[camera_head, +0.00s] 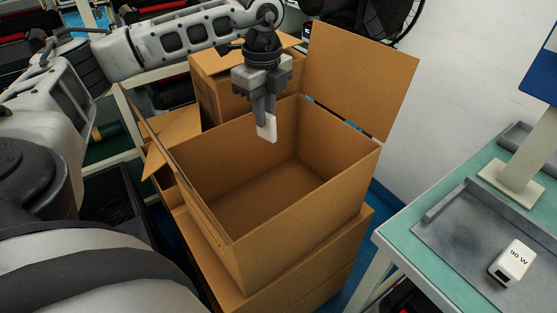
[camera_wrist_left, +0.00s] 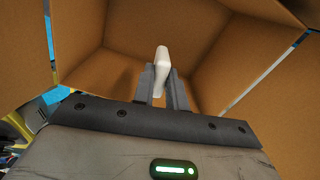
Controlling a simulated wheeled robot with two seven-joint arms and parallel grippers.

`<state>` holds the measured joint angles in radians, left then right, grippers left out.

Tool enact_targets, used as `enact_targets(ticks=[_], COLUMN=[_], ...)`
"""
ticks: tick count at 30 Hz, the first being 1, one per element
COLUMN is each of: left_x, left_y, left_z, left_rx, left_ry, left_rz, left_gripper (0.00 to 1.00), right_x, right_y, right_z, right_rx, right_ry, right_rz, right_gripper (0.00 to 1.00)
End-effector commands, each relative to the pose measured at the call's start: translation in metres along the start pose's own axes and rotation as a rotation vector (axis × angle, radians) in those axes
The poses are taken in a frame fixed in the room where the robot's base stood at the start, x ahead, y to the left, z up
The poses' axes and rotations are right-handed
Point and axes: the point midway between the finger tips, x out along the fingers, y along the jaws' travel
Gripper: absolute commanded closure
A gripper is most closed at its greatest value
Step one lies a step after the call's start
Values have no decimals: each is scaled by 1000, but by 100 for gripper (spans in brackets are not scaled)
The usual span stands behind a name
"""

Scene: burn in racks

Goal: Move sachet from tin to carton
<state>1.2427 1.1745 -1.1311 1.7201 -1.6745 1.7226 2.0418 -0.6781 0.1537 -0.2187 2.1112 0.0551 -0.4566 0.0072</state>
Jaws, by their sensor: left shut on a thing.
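No tin that I can make out clearly is in view. My right gripper is not in view.
The open carton stands on another carton (camera_head: 325,280). More cartons (camera_head: 205,85) stand behind. At the right, a green-topped table (camera_head: 455,200) bears a grey tray (camera_head: 435,235) with a white block marked 90 W (camera_head: 513,262). A black fan (camera_head: 385,20) stands at the back.

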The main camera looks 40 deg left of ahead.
Motion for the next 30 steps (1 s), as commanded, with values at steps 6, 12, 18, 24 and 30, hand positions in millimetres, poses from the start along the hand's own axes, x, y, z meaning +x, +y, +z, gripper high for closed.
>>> enact_targets(ticks=[6, 12, 18, 24, 30], left_x=[4, 4, 4, -3, -40], left_y=[0, 0, 0, -1, -1], left_z=[0, 0, 0, 0, 0], left_rx=[0, 0, 0, 0, 0], left_ry=[0, 0, 0, 0, 1], left_rz=[-1, -1, 0, -3, -7], left_gripper=[100, 61, 61, 61, 61], right_x=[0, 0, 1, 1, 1], right_y=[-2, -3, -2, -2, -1], right_z=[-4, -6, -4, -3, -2], right_rx=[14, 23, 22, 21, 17], right_ry=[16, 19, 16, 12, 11], right_rz=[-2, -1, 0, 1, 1], right_gripper=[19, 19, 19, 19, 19])
